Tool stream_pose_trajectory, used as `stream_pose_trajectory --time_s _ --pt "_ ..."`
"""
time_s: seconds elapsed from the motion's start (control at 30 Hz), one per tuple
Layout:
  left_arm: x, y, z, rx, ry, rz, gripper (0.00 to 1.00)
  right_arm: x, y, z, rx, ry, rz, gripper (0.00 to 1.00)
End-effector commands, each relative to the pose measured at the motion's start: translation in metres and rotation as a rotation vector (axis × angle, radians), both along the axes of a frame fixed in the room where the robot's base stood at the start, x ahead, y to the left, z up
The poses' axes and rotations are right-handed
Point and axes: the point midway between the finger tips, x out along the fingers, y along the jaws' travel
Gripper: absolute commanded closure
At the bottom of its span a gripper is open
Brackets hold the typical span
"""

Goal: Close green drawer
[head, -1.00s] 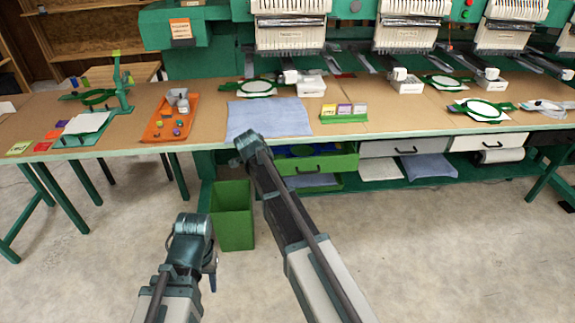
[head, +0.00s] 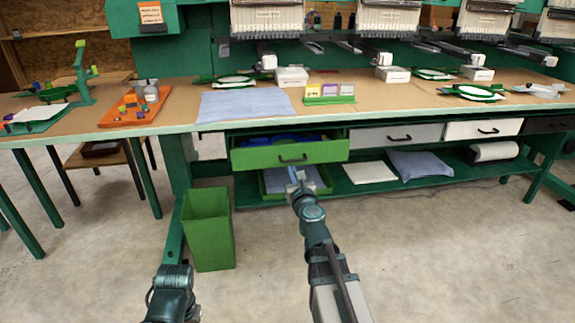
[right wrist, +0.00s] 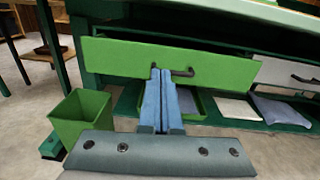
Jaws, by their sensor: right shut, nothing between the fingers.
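The green drawer (head: 318,153) under the table is pulled out, and blue contents show inside it in the head view. Its front with a dark handle (head: 292,159) faces me; the drawer also shows in the right wrist view (right wrist: 120,62). My right gripper (head: 294,176) is shut and empty, just in front of and slightly below the handle in the head view.
A green bin (head: 207,230) stands on the floor left of the drawer. A grey drawer (head: 396,135) and a white drawer (head: 483,129) are to the right. A lower shelf (head: 350,187) holds folded cloths. The floor in front is open.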

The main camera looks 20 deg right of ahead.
Motion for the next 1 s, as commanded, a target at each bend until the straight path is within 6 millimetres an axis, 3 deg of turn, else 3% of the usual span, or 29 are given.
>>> stream_pose_trajectory --time_s 0.23,0.47,0.67,1.0 --pt "0.000 0.000 -0.004 0.000 0.000 -0.001 0.55 -0.005 -0.009 -0.003 0.036 -0.011 -0.031 1.00" --pt "0.000 0.000 -0.004 0.000 0.000 -0.001 0.55 0.007 -0.011 -0.003 0.036 -0.011 -0.029 1.00" --pt "0.000 0.000 -0.004 0.000 0.000 -0.001 0.55 0.036 -0.018 -0.003 0.035 -0.010 -0.028 1.00" --pt "0.000 0.000 -0.004 0.000 0.000 0.000 0.55 0.103 -0.033 -0.003 0.035 -0.010 -0.027 1.00"
